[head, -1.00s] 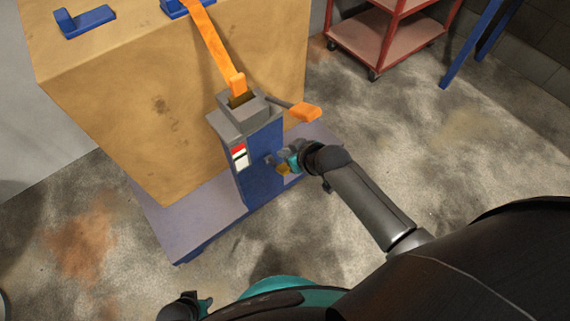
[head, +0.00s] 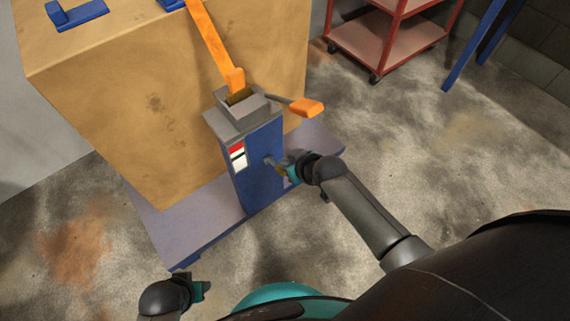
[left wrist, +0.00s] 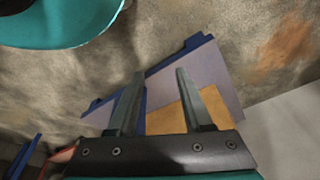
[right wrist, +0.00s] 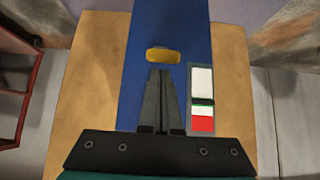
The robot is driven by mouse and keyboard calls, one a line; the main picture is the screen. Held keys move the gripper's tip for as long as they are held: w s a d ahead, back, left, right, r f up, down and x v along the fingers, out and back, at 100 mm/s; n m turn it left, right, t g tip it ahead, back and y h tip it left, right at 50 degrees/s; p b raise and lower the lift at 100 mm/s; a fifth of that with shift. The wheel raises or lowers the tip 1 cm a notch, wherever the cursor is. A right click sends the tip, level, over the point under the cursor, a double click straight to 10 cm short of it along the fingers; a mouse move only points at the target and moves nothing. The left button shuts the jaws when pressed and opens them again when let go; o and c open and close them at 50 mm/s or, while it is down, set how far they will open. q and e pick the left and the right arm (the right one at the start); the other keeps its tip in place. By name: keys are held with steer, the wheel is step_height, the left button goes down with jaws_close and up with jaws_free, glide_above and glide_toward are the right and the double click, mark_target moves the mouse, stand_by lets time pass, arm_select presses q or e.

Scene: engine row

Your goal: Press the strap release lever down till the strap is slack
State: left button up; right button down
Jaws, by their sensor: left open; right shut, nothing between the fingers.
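The release lever (head: 307,107) has an orange handle and sticks out to the right from a grey housing (head: 240,113) atop a blue post. The orange strap (head: 213,45) runs straight from the crate top down into the housing. My right gripper (head: 272,162) is shut and empty at the post's front, well below the lever; the lever is not in the right wrist view. There, its fingertips (right wrist: 161,73) lie just short of a yellow piece (right wrist: 163,55) on the blue face; contact cannot be told. My left gripper (left wrist: 158,75) is open and empty, low and away from the post.
A large tan crate (head: 150,120) stands on a grey-blue pallet (head: 190,225) behind the post (head: 262,180). A red, white and green label (right wrist: 202,98) is beside the yellow piece. A red cart (head: 370,45) stands at the back right. Floor right of the pallet is clear.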

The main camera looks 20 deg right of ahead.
arm_select(q)
steer(key=shift+w+r, duration=0.1)
steer(key=shift+r, duration=0.1)
arm_select(e)
steer(key=shift+s+f, duration=0.1)
steer(key=shift+f, duration=0.05)
arm_select(q)
steer(key=shift+f, duration=0.1)
arm_select(e)
steer(key=shift+d+f, duration=0.1)
steer(key=shift+f, duration=0.05)
